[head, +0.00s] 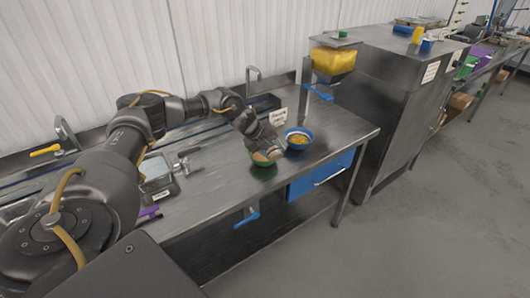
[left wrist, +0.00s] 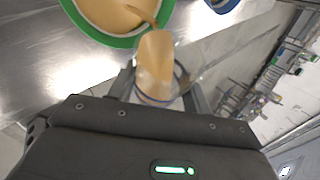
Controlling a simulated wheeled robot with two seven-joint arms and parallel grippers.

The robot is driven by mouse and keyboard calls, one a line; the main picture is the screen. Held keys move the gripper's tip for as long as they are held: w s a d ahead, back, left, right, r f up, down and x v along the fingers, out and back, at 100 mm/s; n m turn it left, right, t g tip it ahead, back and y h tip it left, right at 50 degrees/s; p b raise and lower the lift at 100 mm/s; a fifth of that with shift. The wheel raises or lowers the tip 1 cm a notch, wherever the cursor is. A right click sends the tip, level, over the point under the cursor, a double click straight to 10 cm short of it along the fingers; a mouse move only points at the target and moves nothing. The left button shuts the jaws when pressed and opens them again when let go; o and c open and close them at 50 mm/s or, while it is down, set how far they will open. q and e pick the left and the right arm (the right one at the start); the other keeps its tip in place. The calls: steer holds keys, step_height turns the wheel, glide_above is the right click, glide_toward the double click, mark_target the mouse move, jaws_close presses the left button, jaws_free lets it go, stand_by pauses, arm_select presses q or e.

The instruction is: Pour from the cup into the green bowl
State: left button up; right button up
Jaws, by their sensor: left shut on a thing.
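The green bowl (head: 259,163) stands on the steel counter, just below my left gripper (head: 267,148) in the head view. In the left wrist view the green bowl (left wrist: 106,39) is at the top and holds a light brown mass. My left gripper (left wrist: 160,94) is shut on a clear cup (left wrist: 155,66) that also holds light brown contents. The cup is tilted with its mouth toward the bowl's rim, and a streak of the contents runs from it into the bowl. In the head view the cup is mostly hidden by the gripper. My right gripper is not in view.
A blue bowl (head: 300,147) with yellowish food stands right beside the green bowl. A scale (head: 158,188) lies on the counter to the left. A yellow-filled dispenser (head: 333,60) stands behind right. The counter's front edge is close to the green bowl.

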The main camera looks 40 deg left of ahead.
arm_select(q)
steer(key=shift+f+h+b, duration=0.1)
steer(key=shift+h+b, duration=0.2)
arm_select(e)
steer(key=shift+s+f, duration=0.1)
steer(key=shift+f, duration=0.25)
arm_select(q)
steer(key=shift+w+a+n+g+h, duration=0.2)
steer(key=shift+a+n+g+h, duration=0.1)
steer(key=shift+a, duration=0.15)
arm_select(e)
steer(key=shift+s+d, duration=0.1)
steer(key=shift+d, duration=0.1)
arm_select(q)
steer(key=shift+a+r, duration=0.2)
steer(key=shift+r, duration=0.05)
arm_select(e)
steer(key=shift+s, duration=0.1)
